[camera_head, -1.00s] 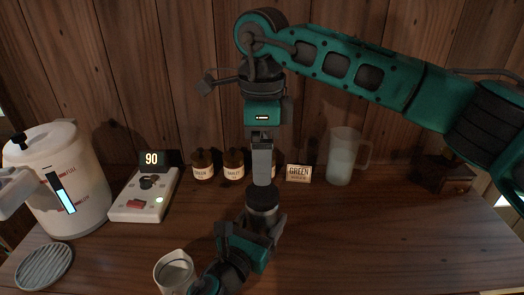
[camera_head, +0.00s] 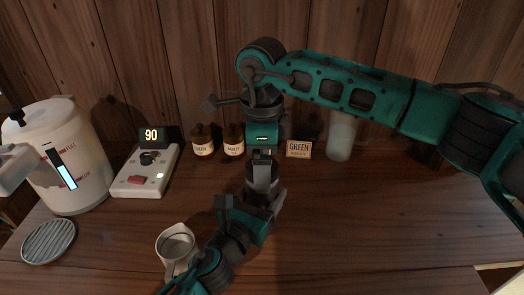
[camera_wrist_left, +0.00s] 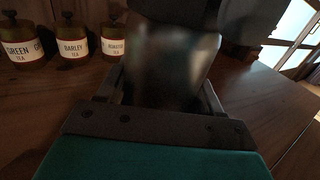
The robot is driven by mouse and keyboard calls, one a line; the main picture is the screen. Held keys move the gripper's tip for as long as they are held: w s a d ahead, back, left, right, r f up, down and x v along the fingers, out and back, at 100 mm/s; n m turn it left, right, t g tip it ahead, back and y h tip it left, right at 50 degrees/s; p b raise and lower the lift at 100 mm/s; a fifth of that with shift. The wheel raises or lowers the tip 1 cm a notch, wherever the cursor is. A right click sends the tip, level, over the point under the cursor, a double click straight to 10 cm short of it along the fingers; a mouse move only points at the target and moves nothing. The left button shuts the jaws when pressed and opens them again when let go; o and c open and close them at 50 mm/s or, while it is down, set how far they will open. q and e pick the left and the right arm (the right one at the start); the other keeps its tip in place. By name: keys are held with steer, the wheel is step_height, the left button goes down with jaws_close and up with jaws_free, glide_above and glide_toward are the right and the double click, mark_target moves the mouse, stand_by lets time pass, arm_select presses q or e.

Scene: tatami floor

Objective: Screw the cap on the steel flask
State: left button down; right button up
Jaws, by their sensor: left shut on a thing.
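The steel flask (camera_head: 262,176) is upright on or just above the table, with its body between the fingers of my left gripper (camera_head: 264,198). In the left wrist view the flask (camera_wrist_left: 165,65) is a dark, blurred shiny body between the two fingers (camera_wrist_left: 160,95). My left gripper is shut on it. My right gripper (camera_head: 262,153) points straight down at the flask's top from above. It covers the top, so I cannot tell the cap apart or see whether the right fingers are open or shut.
A frosted pitcher (camera_head: 340,137) is back right, partly covered by my right arm. A control box (camera_head: 146,172), white kettle (camera_head: 72,160), round grille (camera_head: 49,241) and small jug (camera_head: 177,245) are at left. The right tabletop is clear.

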steer(key=shift+c, duration=0.3)
steer(key=c, duration=1)
steer(key=o, duration=1.2)
step_height(320, 180, up, 12)
steer(key=shift+r, duration=0.1)
arm_select(q)
steer(key=shift+c, duration=0.4)
jaws_free()
